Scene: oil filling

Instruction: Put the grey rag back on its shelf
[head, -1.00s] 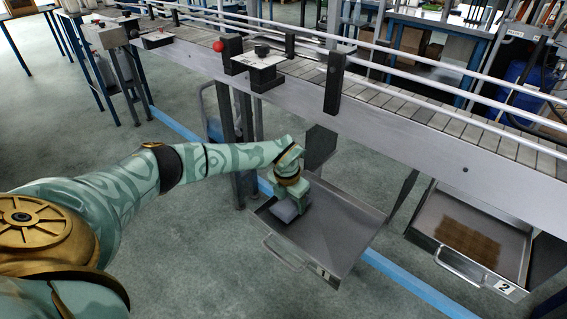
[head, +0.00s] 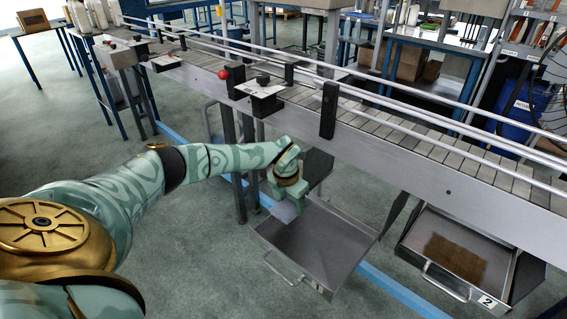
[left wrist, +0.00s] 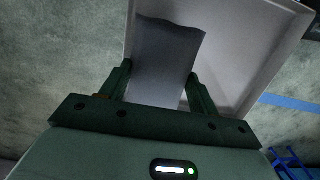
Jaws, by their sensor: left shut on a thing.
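My left gripper (head: 286,203) is shut on the grey rag (head: 287,212) above the back left corner of an open metal drip tray (head: 318,245). In the left wrist view the rag (left wrist: 166,62) hangs flat between the two dark fingers of my left gripper (left wrist: 156,88), with the pale inside of the tray (left wrist: 240,45) behind it. The upper part of the rag is hidden by the gripper in the head view. My right gripper does not show. A shelf rack (head: 522,52) with small labels stands at the far right; I cannot tell which shelf is the rag's.
A long conveyor (head: 400,140) with rails runs across behind the tray. A second tray (head: 407,228), marked 2, with a brown stain (head: 455,257) is at the right. A blue barrel (head: 525,105) stands behind the conveyor. The floor at front left is open.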

